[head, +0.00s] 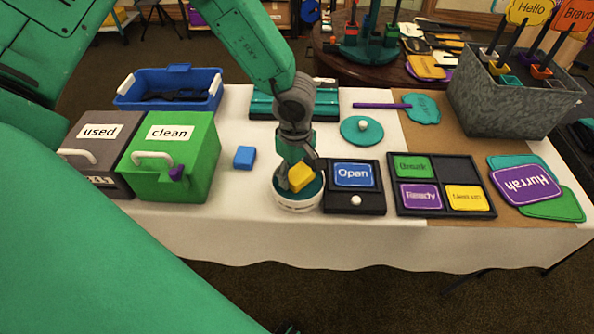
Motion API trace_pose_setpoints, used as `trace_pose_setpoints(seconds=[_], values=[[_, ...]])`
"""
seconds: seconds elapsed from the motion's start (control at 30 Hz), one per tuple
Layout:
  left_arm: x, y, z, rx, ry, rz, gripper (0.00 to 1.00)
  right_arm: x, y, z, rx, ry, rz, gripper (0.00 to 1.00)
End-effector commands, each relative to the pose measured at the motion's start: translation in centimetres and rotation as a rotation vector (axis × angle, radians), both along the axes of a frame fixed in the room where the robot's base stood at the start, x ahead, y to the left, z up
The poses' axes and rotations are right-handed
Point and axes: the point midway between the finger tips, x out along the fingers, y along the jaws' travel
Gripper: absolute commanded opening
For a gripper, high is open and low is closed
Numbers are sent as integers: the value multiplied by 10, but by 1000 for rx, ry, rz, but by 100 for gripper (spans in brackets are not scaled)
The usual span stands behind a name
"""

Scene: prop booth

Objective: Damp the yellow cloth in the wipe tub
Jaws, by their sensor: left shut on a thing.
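The yellow cloth (301,177) is a small folded block at the wipe tub. My left gripper (295,184) points down and is shut on the yellow cloth. The wipe tub (298,205) is a round white tub with a teal inside, standing near the table's front edge. The cloth is at the tub's mouth; I cannot tell how deep it sits, as the fingers hide part of it. My right gripper is not in view.
A blue block (245,157) lies left of the tub. Green "clean" (193,178) and grey "used" (80,130) boxes stand left. An "Open" sign stand (341,202) sits close right of the tub, then a sign tray (425,209). Bare white tablecloth shows around the blue block.

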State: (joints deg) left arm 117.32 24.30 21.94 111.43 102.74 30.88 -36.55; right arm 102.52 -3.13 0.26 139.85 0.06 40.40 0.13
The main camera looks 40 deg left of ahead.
Motion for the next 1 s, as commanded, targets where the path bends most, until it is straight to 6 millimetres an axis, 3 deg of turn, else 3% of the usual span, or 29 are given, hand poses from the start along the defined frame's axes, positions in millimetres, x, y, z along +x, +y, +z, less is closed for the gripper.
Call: trace_pose_setpoints(seconds=[1.0], values=[[0, 0, 0, 0, 0, 1, 34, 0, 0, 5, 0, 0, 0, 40]])
